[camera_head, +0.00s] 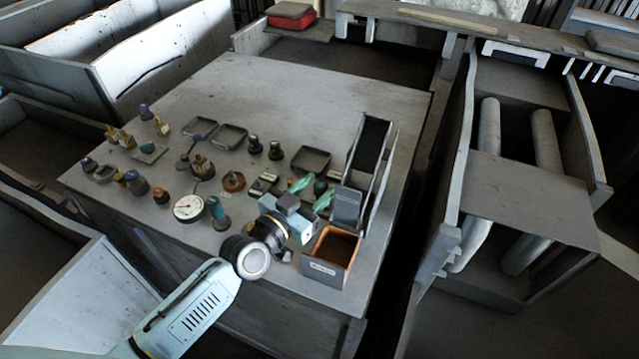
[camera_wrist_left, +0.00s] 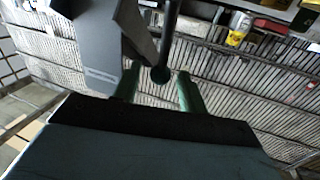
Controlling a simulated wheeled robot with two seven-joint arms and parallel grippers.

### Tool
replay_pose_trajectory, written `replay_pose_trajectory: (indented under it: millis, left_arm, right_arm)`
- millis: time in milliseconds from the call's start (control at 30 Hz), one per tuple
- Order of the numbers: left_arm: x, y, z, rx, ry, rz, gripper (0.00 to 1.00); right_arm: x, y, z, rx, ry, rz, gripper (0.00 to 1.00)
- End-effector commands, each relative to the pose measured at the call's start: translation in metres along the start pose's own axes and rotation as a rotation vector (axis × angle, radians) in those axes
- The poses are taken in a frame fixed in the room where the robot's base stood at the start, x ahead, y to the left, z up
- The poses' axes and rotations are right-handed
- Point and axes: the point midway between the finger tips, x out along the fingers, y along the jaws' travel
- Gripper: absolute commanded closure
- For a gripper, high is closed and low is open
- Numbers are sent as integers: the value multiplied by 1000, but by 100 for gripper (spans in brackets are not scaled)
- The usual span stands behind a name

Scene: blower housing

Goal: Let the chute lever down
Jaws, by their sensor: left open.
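The chute lever shows in the left wrist view as a dark rod with a round dark-teal knob (camera_wrist_left: 160,75). In the head view its knob (camera_head: 320,187) shows beside the grey chute (camera_head: 347,207), and the rod is mostly hidden. My left gripper (camera_head: 312,192) is open, with green fingers. In the wrist view its fingers (camera_wrist_left: 157,82) stand on either side of the knob, with gaps visible; whether either touches it is unclear. The chute's grey side (camera_wrist_left: 98,45) is close by at the left there. My right gripper is not in view.
An open bin with a brown inside (camera_head: 332,245) stands at the chute's foot. Several knobs, a round gauge (camera_head: 188,208) and shallow trays (camera_head: 310,159) crowd the console (camera_head: 290,95) left of the chute. The console's back is bare. Rollers (camera_head: 545,140) lie to the right.

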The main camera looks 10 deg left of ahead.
Motion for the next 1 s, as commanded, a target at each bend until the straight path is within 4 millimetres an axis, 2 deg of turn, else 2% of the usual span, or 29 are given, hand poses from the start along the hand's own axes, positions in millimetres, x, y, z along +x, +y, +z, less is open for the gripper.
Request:
replay_pose_trajectory:
  millis: [167,467,800,1000]
  left_arm:
    - [14,0,0,-1,0,0,58]
    - [16,0,0,0,0,0,58]
    - [15,0,0,0,0,0,100]
    - [16,0,0,0,0,0,100]
  right_arm:
    - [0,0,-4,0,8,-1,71]
    - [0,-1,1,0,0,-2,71]
    - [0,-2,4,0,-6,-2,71]
    - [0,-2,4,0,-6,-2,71]
